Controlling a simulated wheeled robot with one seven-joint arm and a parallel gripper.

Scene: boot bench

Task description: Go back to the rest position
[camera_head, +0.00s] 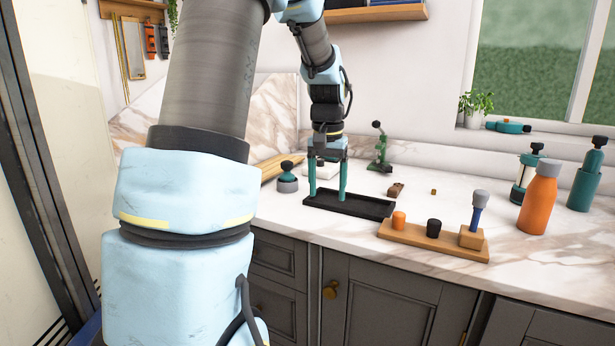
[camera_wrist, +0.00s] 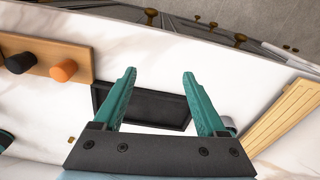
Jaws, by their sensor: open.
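My gripper (camera_head: 327,194) has teal fingers pointing down over the left part of a black tray (camera_head: 372,209) on the marble counter. In the wrist view my gripper (camera_wrist: 158,80) shows its two fingers apart with nothing between them. The black tray (camera_wrist: 160,108) lies below and looks empty there. I cannot tell from these views how far the fingertips are above the tray.
A wooden stand (camera_head: 425,242) holds an orange knob, a black knob and a blue-handled tool (camera_head: 477,212). A grey-and-teal tamper-like piece (camera_head: 288,180) stands left of the tray. An orange bottle (camera_head: 539,198) and teal bottle (camera_head: 586,180) stand right. A green device (camera_head: 380,152) stands behind.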

